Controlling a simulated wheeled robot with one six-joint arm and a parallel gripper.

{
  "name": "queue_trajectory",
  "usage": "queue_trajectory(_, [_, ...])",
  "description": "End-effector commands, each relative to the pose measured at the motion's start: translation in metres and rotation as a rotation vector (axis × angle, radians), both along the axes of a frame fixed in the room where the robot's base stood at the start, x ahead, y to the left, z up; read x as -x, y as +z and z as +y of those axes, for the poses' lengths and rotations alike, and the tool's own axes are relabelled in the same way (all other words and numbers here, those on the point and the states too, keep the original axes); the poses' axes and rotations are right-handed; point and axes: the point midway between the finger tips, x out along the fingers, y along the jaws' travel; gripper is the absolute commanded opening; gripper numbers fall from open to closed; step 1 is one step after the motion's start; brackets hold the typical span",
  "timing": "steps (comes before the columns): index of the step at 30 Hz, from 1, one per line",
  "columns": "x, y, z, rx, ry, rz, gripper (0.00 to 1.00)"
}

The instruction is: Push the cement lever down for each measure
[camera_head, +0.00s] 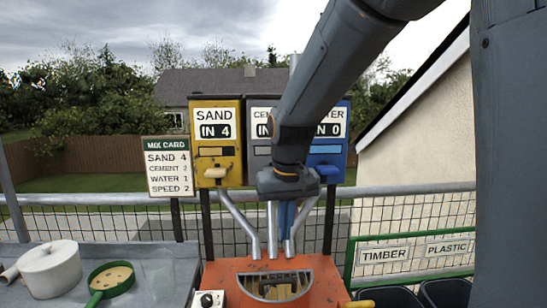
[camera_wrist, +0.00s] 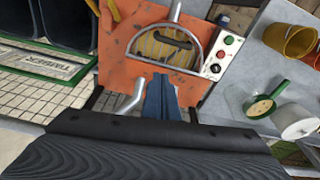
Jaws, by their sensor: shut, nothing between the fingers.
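The cement dispenser (camera_head: 259,150) is the grey box between the yellow sand dispenser (camera_head: 232,152) and the blue water dispenser (camera_head: 339,150). My arm covers most of its front, and its lever and count are hidden. The sand box reads IN 4, with a yellow lever (camera_head: 215,172); the water box reads IN 0, with a blue lever (camera_head: 327,170). My gripper (camera_head: 287,232) points down in front of the cement box, its blue fingers shut and empty. In the wrist view the fingers (camera_wrist: 160,95) hang over the mixer's back edge. Lever contact cannot be told.
The mix card (camera_head: 169,166) lists sand 4, cement, water 1 and speed; the cement figure is too small to read surely. The orange mixer (camera_head: 222,272) stands below the metal chutes.

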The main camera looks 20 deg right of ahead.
Motion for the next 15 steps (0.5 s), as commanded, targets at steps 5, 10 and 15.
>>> queue_trajectory(5, [-0.064,0.126,0.001,0.006,-0.054,-0.060,0.00])
queue_trajectory(10, [-0.084,0.220,0.000,0.010,-0.103,-0.095,0.00])
queue_trajectory(15, [-0.086,0.269,0.000,0.011,-0.130,-0.111,0.00])
